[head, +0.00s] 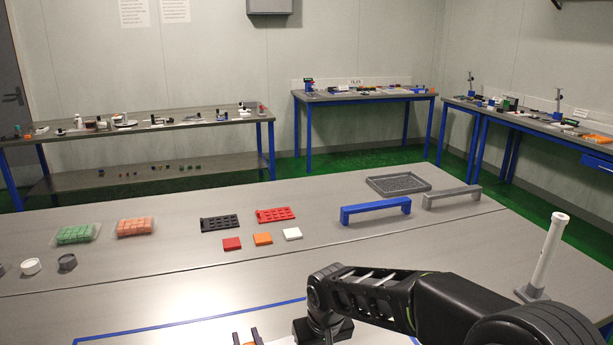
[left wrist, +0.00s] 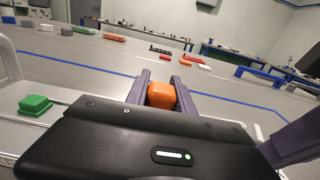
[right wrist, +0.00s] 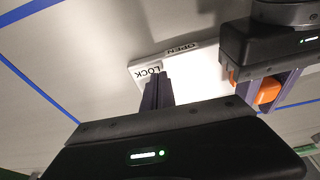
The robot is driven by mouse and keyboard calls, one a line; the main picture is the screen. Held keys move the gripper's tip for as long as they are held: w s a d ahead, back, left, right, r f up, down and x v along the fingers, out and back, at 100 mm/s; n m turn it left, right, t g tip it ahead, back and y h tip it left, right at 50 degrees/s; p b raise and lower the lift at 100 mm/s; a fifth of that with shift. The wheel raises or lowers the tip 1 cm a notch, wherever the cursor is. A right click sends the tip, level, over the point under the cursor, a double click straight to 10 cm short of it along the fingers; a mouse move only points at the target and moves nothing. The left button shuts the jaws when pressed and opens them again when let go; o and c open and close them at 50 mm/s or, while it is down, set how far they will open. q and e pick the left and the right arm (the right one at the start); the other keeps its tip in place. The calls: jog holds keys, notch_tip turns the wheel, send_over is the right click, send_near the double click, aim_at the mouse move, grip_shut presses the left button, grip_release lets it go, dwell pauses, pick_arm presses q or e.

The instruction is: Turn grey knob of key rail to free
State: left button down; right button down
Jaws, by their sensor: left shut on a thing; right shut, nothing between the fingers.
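My left gripper (head: 246,337) is at the bottom edge of the head view. In the left wrist view its purple fingers are shut on an orange block (left wrist: 161,95). The block also shows between those fingers in the right wrist view (right wrist: 268,91). My right gripper (right wrist: 158,80) is shut with nothing between its fingers. Its tips are over or beside a white plate (right wrist: 200,75) with the words LOCK and OPEN along its edge, close to LOCK. I cannot make out the grey knob or the key rail; whether the fingers touch anything is unclear.
A blue bridge-shaped bar (head: 375,210) and a grey one (head: 452,197) stand at the right back. A white post (head: 542,258) stands at the right. Black (head: 220,223) and red (head: 275,214) racks lie mid-table. A green block (left wrist: 35,106) is left in the left wrist view.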

jog(key=shift+r, duration=0.15)
jog(key=v, duration=0.2)
jog(key=w+v, duration=0.1)
jog(key=v, duration=0.2)
jog(key=shift+a+r, duration=0.15)
jog(key=shift+r, duration=0.25)
jog(key=d, duration=0.1)
jog(key=w+d+r, duration=0.1)
jog(key=shift+w+d, duration=0.3)
jog(key=shift+d, duration=0.1)
jog(key=shift+f, duration=0.1)
jog(key=shift+s+d+x, duration=0.1)
jog(key=shift+s+x, duration=0.15)
jog(key=shift+x, duration=0.85)
jog(key=shift+s+d+x, duration=0.1)
jog(key=shift+s+x, duration=0.15)
jog(key=shift+x, duration=0.85)
jog(key=shift+s+d+x, duration=0.1)
jog(key=shift+s+x, duration=0.15)
jog(key=shift+x, duration=0.85)
jog(key=shift+a+f, duration=0.15)
jog(key=shift+a, duration=0.05)
